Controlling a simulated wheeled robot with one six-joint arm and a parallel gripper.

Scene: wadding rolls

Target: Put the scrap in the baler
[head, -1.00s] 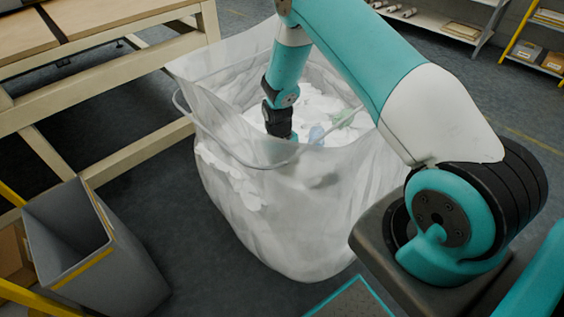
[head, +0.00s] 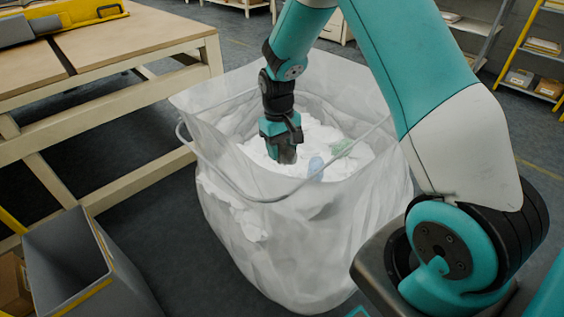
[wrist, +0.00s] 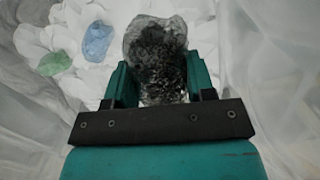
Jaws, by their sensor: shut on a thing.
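My gripper (head: 284,152) is inside the mouth of a large translucent bag (head: 285,235) of white wadding scrap (head: 330,137). The wrist view shows my gripper (wrist: 158,85) shut on a clear, crumpled piece with dark, speckled contents (wrist: 155,50). In the head view this piece is hidden or too dark to tell from the fingers. A blue crumpled piece (wrist: 97,41) and a green one (wrist: 54,63) lie on the white scrap, apart from the fingers. They also show in the head view, blue (head: 316,168) and green (head: 342,148). I cannot make out a baler.
A hoop (head: 262,199) rings the bag's mouth. A wooden workbench (head: 130,45) with a yellow tool on top stands at the left. A grey bin (head: 85,270) with a yellow stripe stands at the lower left. Shelves are at the back right.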

